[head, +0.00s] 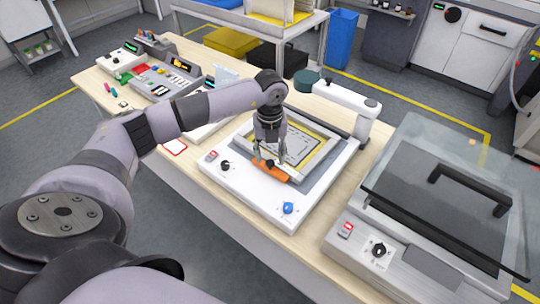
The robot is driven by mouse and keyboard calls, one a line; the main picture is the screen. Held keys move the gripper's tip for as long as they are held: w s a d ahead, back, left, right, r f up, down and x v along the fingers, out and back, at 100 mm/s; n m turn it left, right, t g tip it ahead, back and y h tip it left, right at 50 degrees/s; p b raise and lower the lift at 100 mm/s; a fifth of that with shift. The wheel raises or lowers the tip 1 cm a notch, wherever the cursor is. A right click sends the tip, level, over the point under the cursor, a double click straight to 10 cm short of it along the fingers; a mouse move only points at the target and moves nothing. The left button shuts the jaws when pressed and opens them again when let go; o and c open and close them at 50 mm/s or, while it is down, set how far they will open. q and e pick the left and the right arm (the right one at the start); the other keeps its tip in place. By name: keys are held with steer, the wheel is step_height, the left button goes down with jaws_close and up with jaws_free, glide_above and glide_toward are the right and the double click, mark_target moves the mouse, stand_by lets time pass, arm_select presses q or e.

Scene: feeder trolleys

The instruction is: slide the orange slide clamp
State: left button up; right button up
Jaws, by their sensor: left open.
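The orange slide clamp (271,172) lies across the front of a white machine (250,198) with a framed stencil (316,148) behind it. A small dark knob shows on the clamp. My left gripper (269,161) points down at the clamp, its open fingers reaching to or just above it. I cannot tell whether they touch it. The gripper hides part of the frame and the clamp's upper edge. My right gripper does not show.
A machine with a clear lid and black handle (468,187) stands close on the right. A white arm with a green round end (340,96) rises behind the frame. Grey devices (168,79) stand at the table's far left. A blue bin (341,40) stands behind.

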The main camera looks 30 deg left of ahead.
mark_target(270, 167)
arm_select(q)
steer(key=shift+f, duration=1.15)
steer(key=shift+c, duration=0.5)
jaws_close()
